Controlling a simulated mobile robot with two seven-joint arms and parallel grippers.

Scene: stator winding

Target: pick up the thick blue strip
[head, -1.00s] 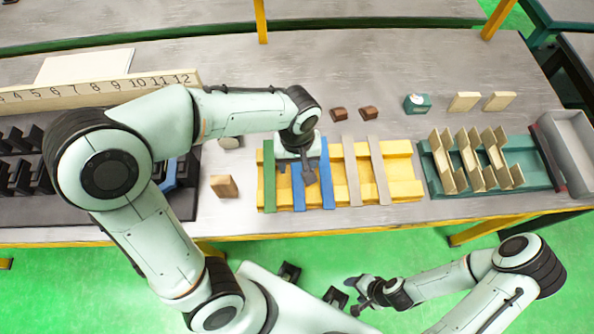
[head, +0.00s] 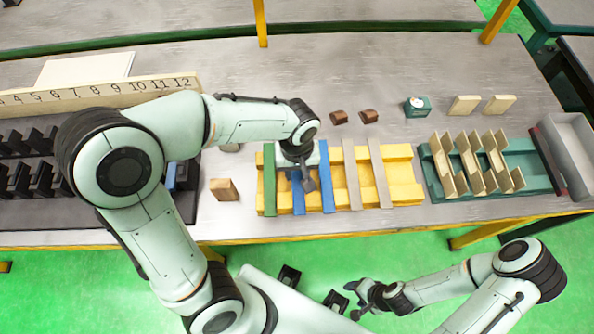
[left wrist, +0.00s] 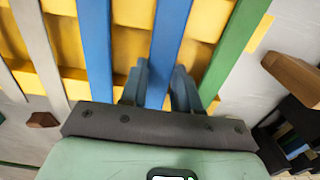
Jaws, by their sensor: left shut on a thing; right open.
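Two blue strips lie across the yellow slotted block (head: 400,170). One blue strip (head: 299,201) is next to the green strip (head: 269,180); the other blue strip (head: 328,190) is to its right. I cannot tell for sure which is thicker. My left gripper (left wrist: 162,85) is shut on the blue strip nearer the green one (left wrist: 168,40), with a finger on each side of it. The strip still lies at the block. The other blue strip (left wrist: 98,45) is beside the gripper, apart from it. My right gripper (head: 357,299) is open and empty, off the table's front edge.
Two grey strips (head: 351,175) lie on the block's right part. A wooden piece (head: 223,189) stands left of the block, and a teal fixture with wooden pieces (head: 540,178) is to the right. Brown pieces (head: 339,117) lie behind.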

